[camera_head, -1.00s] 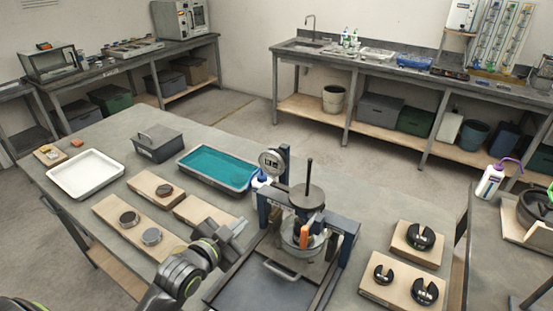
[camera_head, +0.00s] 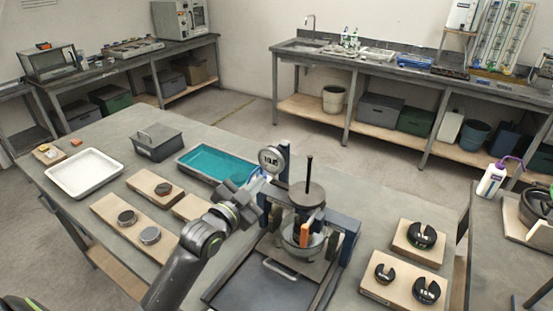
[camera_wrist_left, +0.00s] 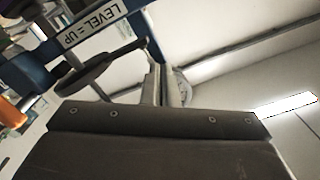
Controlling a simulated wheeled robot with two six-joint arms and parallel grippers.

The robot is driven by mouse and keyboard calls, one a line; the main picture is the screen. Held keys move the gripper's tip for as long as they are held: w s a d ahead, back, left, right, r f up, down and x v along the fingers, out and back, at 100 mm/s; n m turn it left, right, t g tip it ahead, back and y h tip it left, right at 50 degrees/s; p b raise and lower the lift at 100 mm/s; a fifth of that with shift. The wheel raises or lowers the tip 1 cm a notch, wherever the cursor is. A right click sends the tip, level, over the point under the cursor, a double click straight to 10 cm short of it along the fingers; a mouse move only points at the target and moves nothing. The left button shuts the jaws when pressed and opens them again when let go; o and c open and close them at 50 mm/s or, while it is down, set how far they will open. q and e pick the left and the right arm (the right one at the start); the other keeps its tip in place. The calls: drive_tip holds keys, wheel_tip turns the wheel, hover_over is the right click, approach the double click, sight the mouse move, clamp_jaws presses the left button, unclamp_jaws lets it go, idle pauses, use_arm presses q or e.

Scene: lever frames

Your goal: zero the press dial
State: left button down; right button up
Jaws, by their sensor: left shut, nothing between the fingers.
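The press dial (camera_head: 272,159) is a round gauge with dark markings on a pale face, too small to read surely. It sits at the upper left of the blue press frame (camera_head: 345,245). My left gripper (camera_head: 264,180) is shut and empty, just below the dial; whether they touch cannot be told. In the left wrist view the closed fingers (camera_wrist_left: 170,86) point at a pale rounded part, mostly hidden behind them. The frame's "LEVEL = UP" label (camera_wrist_left: 90,25) shows there too. The right gripper is out of view.
The press has a dark round plate (camera_head: 307,195) with an upright rod, and an orange piece (camera_head: 304,234) below. A teal-filled tray (camera_head: 212,165) lies left of the dial. Wooden blocks with slotted black weights (camera_head: 424,236) stand at the right.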

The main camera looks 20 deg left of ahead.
use_arm(q)
drive_tip(key=shift+w+d, duration=0.15)
drive_tip(key=shift+w, duration=1)
drive_tip(key=shift+r, duration=0.4)
drive_tip(key=shift+a+r+p, duration=0.25)
drive_tip(key=shift+p, duration=0.3)
drive_tip(key=shift+w+a+r, duration=0.1)
drive_tip(key=shift+a, duration=0.3)
drive_tip(key=s+a+p, duration=0.1)
drive_tip(key=s+p, duration=0.1)
drive_tip(key=s, duration=0.4)
drive_tip(key=shift+f, duration=0.35)
